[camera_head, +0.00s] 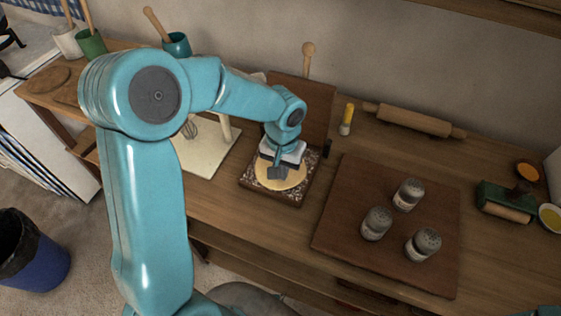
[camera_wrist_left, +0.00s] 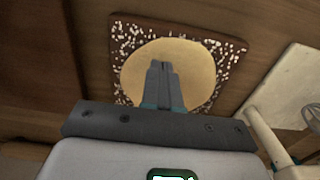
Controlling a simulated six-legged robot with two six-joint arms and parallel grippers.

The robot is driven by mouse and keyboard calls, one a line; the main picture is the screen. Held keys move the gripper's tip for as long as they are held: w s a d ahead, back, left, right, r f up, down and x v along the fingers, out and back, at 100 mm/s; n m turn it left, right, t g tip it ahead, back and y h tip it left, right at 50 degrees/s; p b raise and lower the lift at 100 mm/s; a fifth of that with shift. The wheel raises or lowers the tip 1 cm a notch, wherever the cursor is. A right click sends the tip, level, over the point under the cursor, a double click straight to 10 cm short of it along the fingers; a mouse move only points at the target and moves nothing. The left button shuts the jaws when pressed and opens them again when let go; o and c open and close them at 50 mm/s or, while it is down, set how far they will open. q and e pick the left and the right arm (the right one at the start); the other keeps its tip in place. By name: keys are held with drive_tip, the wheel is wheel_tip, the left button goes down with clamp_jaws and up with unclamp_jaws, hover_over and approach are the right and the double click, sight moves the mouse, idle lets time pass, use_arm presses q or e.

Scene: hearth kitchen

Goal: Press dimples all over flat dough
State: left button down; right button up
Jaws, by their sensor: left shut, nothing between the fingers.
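A round, pale yellow flat dough (camera_head: 291,184) lies on a dark square board with white specks (camera_head: 252,188) on the wooden counter. My left gripper (camera_head: 277,173) is over the dough, with its fingers pointing down. In the left wrist view, the dough (camera_wrist_left: 198,68) shows behind the closed fingers (camera_wrist_left: 160,66), which hide its middle. The gripper is shut and holds nothing. I cannot tell whether the fingertips touch the dough. No dimples can be made out. My right gripper does not show.
A brown board (camera_head: 340,222) with three shakers lies to the right. A cream board (camera_head: 203,155) with a whisk is at the left. An upright brown panel stands behind the dough.

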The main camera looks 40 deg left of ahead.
use_arm(q)
drive_tip(key=shift+f, duration=0.2)
idle(0.5)
drive_tip(key=shift+f+b, duration=0.6)
drive_tip(key=shift+b, duration=0.15)
drive_tip(key=shift+f, duration=0.15)
idle(0.5)
drive_tip(key=shift+s, duration=0.1)
drive_tip(key=shift+r+p, duration=0.5)
drive_tip(key=shift+r, duration=0.4)
